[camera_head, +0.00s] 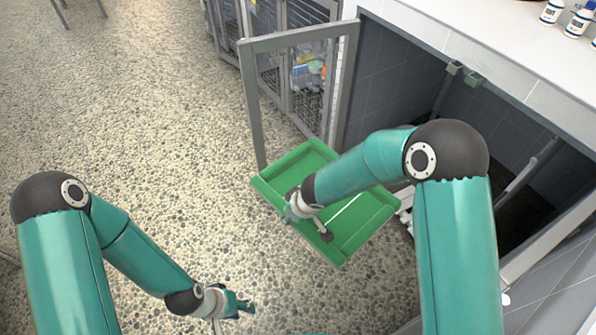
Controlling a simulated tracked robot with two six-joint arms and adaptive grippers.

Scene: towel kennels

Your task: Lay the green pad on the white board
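The green pad (368,222) is a wide green rectangle with raised edges, in front of the open kennel in the middle of the view. My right gripper (322,228) is over the pad's middle, its wrist to the left of it; I cannot tell if the fingers grip the pad. My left gripper (240,304) is low, over the floor to the left of the pad and apart from it. Its fingers are too small to judge. A white slatted piece (405,205) shows past the pad's right edge, mostly hidden; I cannot tell if it is the white board.
A grey-framed glass door (300,90) stands open just behind the pad. The tiled kennel (385,75) opens to the right, under a white counter (500,45) with several bottles (580,20). The pebbled floor (150,130) is clear on the left.

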